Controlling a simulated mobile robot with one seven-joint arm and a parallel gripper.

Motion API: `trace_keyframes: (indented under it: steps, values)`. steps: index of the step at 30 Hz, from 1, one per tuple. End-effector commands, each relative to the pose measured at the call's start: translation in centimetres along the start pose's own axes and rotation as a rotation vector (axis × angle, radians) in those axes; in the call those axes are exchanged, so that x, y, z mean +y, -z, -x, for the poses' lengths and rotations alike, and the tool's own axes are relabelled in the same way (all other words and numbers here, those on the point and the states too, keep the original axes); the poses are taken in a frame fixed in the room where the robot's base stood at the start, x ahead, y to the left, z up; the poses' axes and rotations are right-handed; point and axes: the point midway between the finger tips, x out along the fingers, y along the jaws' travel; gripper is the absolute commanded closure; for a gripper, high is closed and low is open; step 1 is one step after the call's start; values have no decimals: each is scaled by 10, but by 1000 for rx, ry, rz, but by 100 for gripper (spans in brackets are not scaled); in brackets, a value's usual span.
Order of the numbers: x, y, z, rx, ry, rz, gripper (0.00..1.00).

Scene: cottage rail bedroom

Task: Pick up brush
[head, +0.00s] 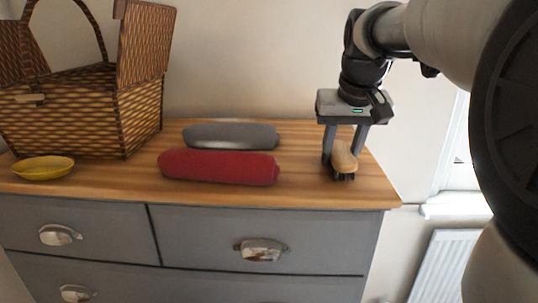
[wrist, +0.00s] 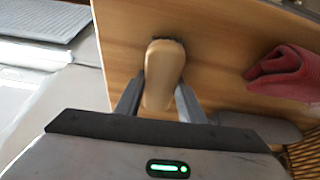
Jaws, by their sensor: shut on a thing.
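The brush (head: 344,158) has a smooth tan wooden body with dark bristles at its near end. It is at the right end of the wooden dresser top (head: 300,193). My gripper (head: 343,158) points down over it, one finger on each side, shut on the brush's body. In the wrist view the brush (wrist: 163,70) lies between the two fingers (wrist: 160,100), with its dark bristles at the far end. I cannot tell whether the brush still touches the dresser top.
A red roll (head: 218,167) and a grey roll (head: 230,135) lie left of the gripper. A yellow bowl (head: 43,168) and an open wicker basket (head: 70,105) are farther left. The wall is close behind. A radiator (head: 440,265) is beyond the dresser's right edge.

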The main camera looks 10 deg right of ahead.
Motion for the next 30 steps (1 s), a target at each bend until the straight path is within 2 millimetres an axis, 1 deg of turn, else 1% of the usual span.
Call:
trace_keyframes:
  steps: [5,8,11,18,21,25,30]
  values:
    - [0,1,1,1,0,0,89]
    - [0,4,8,3,0,0,89]
    - [0,11,23,5,0,0,89]
    - [0,30,69,3,0,1,89]
    - [0,35,83,2,0,1,89]
    - [0,39,93,1,0,1,89]
    - [0,40,96,1,0,1,89]
